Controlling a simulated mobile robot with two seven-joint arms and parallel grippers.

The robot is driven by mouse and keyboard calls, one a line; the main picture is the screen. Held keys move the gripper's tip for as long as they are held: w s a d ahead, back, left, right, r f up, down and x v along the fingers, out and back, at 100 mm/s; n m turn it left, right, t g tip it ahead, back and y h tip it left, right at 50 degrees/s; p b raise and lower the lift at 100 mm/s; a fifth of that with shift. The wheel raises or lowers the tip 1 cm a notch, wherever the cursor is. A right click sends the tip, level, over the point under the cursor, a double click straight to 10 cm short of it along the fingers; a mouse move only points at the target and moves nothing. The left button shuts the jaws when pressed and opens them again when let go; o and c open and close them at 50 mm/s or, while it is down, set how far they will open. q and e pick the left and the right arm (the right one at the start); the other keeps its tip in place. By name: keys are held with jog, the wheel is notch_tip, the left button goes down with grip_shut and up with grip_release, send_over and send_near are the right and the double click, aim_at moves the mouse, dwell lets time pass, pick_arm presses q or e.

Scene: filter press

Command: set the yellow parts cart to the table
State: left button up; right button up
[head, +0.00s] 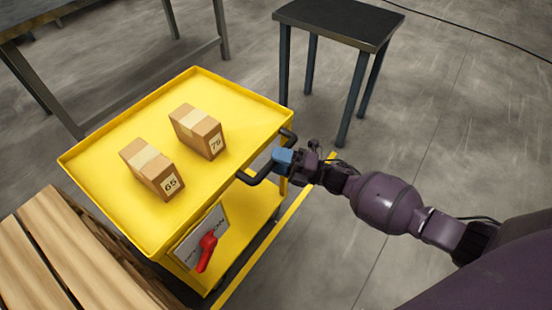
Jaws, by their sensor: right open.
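The yellow parts cart (105,165) stands left of centre in the head view, with a rimmed top tray and a lower shelf. A large table (62,9) is at the upper left, beyond the cart. A small dark-topped table (340,20) stands behind the cart to the right. My left gripper is out of view.
Stacked wooden planks or pallets (40,245) stand close to the cart's lower left. A red lever (207,250) sits by a white sign on the cart's near side. A yellow line (265,247) runs on the floor beside the cart. Floor at the right is open, with a cable at the top right.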

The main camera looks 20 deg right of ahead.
jog(key=shift+w+a+r, duration=0.1)
jog(key=shift+w+a, duration=0.05)
jog(key=shift+a, duration=0.05)
jog(key=shift+c, duration=0.4)
grip_shut()
jog(key=shift+w+d, duration=0.1)
jog(key=shift+d, duration=0.05)
